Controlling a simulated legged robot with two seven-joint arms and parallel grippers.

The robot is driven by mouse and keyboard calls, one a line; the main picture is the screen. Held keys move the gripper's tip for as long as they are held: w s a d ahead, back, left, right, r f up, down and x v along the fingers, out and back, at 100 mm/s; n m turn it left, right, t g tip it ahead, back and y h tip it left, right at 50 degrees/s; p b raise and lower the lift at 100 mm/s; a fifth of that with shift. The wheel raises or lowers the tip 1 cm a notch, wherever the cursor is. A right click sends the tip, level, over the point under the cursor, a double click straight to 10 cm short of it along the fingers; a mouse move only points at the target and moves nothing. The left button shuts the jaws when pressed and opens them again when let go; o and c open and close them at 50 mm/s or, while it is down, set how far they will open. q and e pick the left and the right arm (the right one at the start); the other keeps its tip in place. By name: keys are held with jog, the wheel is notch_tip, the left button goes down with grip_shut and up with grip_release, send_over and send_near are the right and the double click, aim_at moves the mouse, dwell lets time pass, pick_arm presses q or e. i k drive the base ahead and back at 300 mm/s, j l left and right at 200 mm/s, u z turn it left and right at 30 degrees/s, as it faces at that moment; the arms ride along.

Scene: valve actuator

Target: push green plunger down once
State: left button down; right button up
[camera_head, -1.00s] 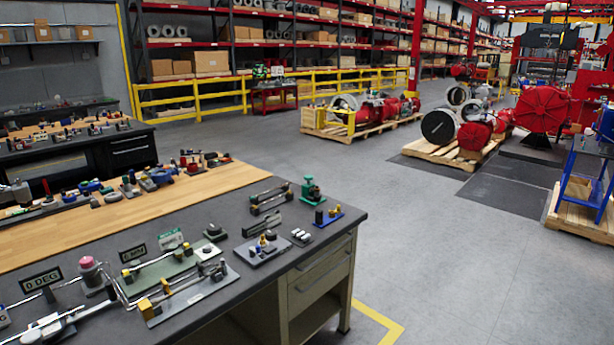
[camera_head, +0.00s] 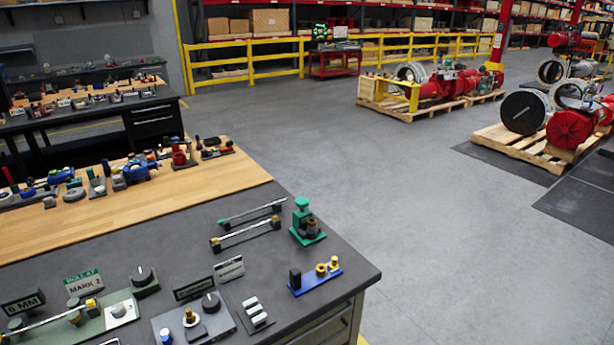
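A green plunger device (camera_head: 305,222) stands upright near the far right corner of the dark workbench top (camera_head: 345,262). It has a green base plate, a green upright body with a green knob on top, and a darker round part at its front. Nothing touches it from above. Neither of my grippers shows in the head view.
Left of the plunger lie thin metal rods on end blocks (camera_head: 246,229). In front are a blue plate with yellow and dark posts (camera_head: 315,276), a white switch block (camera_head: 257,312) and a grey knob panel (camera_head: 192,318). Open floor (camera_head: 450,240) lies right of the bench.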

aim_at(301, 202)
jog(key=i+l+u, duration=0.1)
jog(key=i+l, duration=0.25)
jog(key=i+l+u, duration=0.1)
jog(key=i+l, duration=0.25)
jog(key=l, duration=0.2)
jog(key=i+l+u, duration=0.1)
jog(key=i+l, duration=0.2)
jog(key=l, duration=0.2)
